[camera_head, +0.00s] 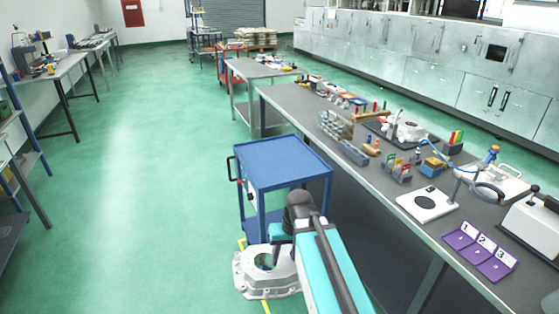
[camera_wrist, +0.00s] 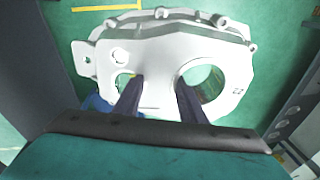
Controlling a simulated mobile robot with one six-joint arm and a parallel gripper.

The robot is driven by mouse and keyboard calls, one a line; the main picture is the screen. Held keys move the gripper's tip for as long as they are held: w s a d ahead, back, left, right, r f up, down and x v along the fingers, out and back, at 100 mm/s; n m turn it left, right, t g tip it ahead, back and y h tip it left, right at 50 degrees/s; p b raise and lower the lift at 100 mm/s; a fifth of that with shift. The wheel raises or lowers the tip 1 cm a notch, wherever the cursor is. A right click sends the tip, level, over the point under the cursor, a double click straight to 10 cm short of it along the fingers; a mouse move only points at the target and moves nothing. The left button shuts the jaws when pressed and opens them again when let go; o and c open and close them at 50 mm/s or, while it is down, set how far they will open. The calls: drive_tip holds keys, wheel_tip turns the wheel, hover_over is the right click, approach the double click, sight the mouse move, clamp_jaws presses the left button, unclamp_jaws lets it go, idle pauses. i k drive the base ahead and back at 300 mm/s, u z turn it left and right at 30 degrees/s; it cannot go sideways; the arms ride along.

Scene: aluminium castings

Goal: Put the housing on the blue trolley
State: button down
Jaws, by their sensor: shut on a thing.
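The housing (camera_head: 252,284) is a pale grey aluminium casting with large round openings. In the head view it shows at bottom centre, nearer than the trolley and partly hidden by my arm. In the wrist view the housing (camera_wrist: 158,55) fills the upper middle. My gripper (camera_wrist: 158,90) is shut on it, its two dark fingers against the casting between the openings. The blue trolley (camera_head: 283,160) stands just beyond, beside the long bench; its flat top is empty. It has a lower shelf and a dark handle at left. The housing's height above the floor is hard to judge.
The long grey bench (camera_head: 375,195) runs along the trolley's right, carrying a purple numbered tray (camera_head: 480,250), a white plate (camera_head: 430,204) and several small parts. Green floor (camera_head: 140,200) is open to the left. A side table (camera_head: 255,70) stands farther back.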

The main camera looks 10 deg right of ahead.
sight(280, 159)
drive_tip(key=u, duration=0.05)
drive_tip(key=i, duration=1)
drive_tip(key=z, duration=0.05)
